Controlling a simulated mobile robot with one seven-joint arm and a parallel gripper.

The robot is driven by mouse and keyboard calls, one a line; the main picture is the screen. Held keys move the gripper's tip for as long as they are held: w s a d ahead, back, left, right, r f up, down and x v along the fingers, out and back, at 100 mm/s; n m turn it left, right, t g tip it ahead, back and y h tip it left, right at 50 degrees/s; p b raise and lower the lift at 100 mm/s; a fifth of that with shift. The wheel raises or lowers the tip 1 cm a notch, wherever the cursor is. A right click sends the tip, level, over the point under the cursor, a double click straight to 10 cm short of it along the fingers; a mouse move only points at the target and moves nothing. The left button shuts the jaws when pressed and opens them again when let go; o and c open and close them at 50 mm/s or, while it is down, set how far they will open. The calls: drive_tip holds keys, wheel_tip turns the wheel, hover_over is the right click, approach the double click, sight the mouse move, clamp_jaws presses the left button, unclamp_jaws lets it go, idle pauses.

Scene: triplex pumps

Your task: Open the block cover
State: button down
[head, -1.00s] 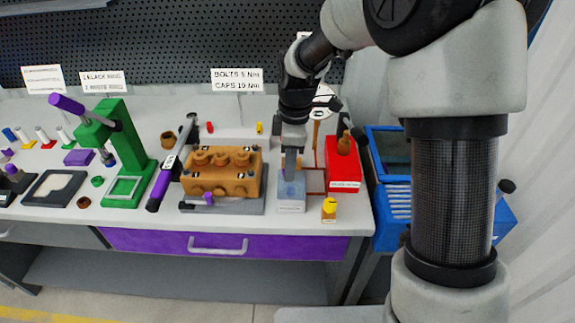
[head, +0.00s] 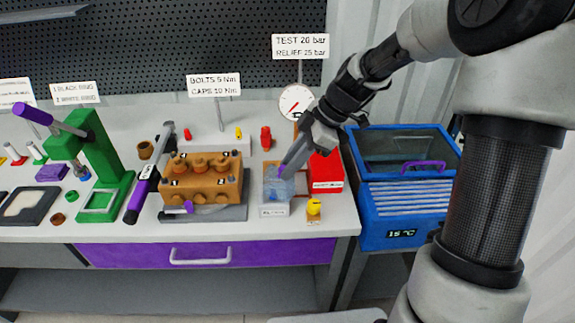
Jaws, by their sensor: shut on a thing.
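My gripper (head: 288,163) reaches down from the upper right and is shut on a small purple piece (head: 293,158) at the top of a pale blue, see-through cover (head: 277,184). The cover is over a small white-fronted base (head: 275,210) with a label too small to read. I cannot tell how far the cover is tilted or raised, or what is under it. The jaws hide part of the purple piece.
A brown pump block (head: 203,190) stands left of the cover. A red box (head: 327,170) is close on the right, with a yellow-topped piece (head: 314,207) in front. A round gauge (head: 295,102) stands behind. A blue chest (head: 405,200) is further right.

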drive_tip(key=c, duration=1.5)
unclamp_jaws()
drive_tip(key=shift+c, duration=0.2)
drive_tip(key=shift+r, duration=0.1)
drive_tip(key=p+v, duration=0.1)
drive_tip(key=v, duration=1.6)
drive_tip(key=shift+p, duration=0.3)
drive_tip(key=shift+r, duration=0.1)
